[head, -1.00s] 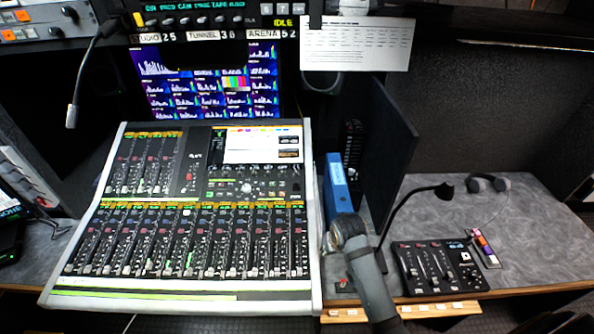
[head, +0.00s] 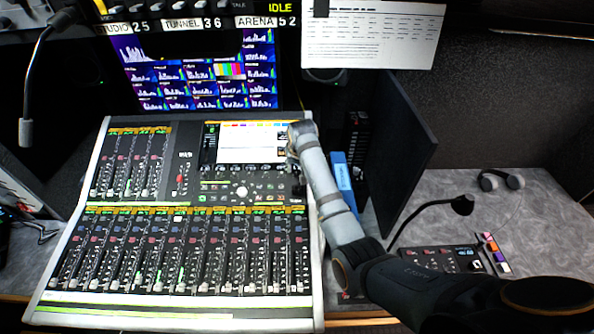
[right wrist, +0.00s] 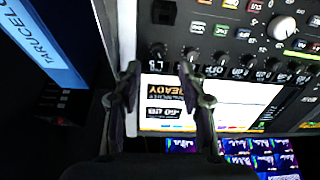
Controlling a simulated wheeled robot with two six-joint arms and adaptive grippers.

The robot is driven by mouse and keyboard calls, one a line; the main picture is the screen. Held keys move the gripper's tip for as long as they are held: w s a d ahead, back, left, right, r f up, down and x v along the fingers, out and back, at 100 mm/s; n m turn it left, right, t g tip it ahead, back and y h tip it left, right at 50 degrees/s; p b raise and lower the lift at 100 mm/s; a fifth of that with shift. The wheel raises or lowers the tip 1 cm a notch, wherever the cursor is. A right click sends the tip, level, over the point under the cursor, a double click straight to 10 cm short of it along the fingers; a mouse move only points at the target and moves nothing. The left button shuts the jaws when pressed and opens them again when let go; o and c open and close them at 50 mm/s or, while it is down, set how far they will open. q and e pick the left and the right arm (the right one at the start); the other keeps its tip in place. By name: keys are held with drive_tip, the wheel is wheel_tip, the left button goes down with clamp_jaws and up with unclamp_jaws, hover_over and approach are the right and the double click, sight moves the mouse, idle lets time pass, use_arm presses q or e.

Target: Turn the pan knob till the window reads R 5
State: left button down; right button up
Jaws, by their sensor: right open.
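The mixing console (head: 190,215) carries a lit screen (head: 250,142) at its upper right. In the right wrist view this screen (right wrist: 215,105) appears upside down, with a row of small dark knobs along its edge. One knob (right wrist: 158,50) lies ahead, between the lines of my open fingers; I cannot tell for sure that it is the pan knob. Small lettering beside the row is upside down and not surely readable. My right gripper (head: 296,140) is over the screen's right edge; its two fingers (right wrist: 160,78) are apart and empty. My left gripper is out of view.
A large white knob (right wrist: 281,27) and several buttons lie near the row. A blue binder (head: 343,180) and a dark partition (head: 400,150) stand right of the console. A gooseneck lamp or microphone (head: 462,205) rises by a small control box (head: 440,259). A headset (head: 500,180) lies on the counter.

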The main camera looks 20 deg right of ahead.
sight(297, 174)
drive_tip(key=x, duration=0.2)
drive_tip(key=shift+w+d+f, duration=0.2)
drive_tip(key=shift+d+f, duration=0.05)
drive_tip(key=shift+f, duration=0.05)
drive_tip(key=shift+w+x, duration=0.25)
drive_tip(key=shift+x, duration=0.95)
drive_tip(key=x, duration=0.2)
drive_tip(key=shift+w+d+f, duration=0.15)
drive_tip(key=shift+w, duration=0.1)
drive_tip(key=shift+f, duration=0.15)
drive_tip(key=shift+c, duration=1.4)
drive_tip(key=c, duration=0.5)
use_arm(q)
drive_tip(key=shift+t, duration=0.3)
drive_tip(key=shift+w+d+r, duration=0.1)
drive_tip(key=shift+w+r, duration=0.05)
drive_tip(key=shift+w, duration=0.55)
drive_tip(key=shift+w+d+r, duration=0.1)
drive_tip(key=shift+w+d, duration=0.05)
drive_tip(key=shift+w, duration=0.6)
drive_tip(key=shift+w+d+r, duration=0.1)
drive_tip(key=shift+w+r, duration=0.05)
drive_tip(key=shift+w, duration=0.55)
use_arm(e)
clamp_jaws()
